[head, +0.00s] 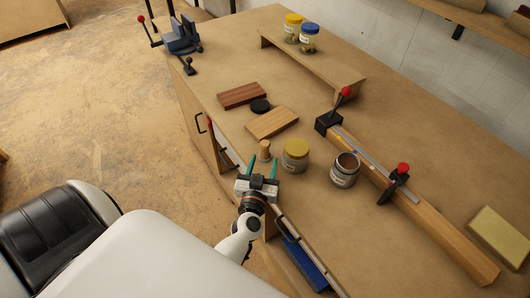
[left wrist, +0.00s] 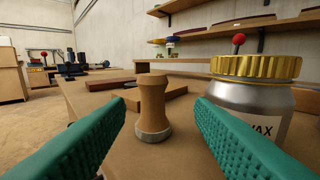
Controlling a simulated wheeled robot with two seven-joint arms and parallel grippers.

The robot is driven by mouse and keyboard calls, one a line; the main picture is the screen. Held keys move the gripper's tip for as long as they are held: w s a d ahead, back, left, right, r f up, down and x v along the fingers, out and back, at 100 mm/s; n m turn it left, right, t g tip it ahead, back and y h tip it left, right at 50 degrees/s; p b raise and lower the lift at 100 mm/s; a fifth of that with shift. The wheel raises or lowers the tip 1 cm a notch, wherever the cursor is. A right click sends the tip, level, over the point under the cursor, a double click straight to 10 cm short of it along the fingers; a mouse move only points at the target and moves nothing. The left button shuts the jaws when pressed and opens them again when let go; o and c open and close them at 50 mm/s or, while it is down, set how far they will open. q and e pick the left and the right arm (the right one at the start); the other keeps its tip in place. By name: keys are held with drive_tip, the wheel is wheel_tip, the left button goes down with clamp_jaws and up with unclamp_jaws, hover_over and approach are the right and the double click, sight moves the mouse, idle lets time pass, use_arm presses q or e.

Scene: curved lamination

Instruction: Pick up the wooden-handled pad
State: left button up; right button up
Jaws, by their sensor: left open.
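The wooden-handled pad (head: 265,151) stands upright near the front edge of the workbench (head: 225,88). In the left wrist view the pad (left wrist: 152,105) has a waisted wooden handle and a grey base, and stands between and just beyond the fingertips. My left gripper (head: 263,168) is open and empty, its green fingers pointing at the pad without visibly touching it. The fingers also show in the left wrist view (left wrist: 160,127). My right gripper is not in view.
A yellow-lidded wax jar (head: 296,155) stands close right of the pad, with an open jar (head: 345,170) beyond. Wooden blocks (head: 272,122) and a black puck (head: 260,106) lie behind. A clamped wooden strip (head: 430,220) lies to the right.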

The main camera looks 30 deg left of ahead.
sight(264, 152)
use_arm(q)
drive_tip(key=x, duration=0.2)
drive_tip(key=b+x, duration=0.1)
drive_tip(key=x, duration=0.1)
drive_tip(key=b+x, duration=0.1)
drive_tip(key=x, duration=0.1)
drive_tip(key=shift+s+a+f, duration=0.2)
drive_tip(key=shift+a+f, duration=0.05)
drive_tip(key=shift+a, duration=0.1)
drive_tip(key=shift+w+a, duration=0.1)
drive_tip(key=shift+w, duration=0.2)
drive_tip(key=shift+c, duration=0.2)
drive_tip(key=c, duration=1)
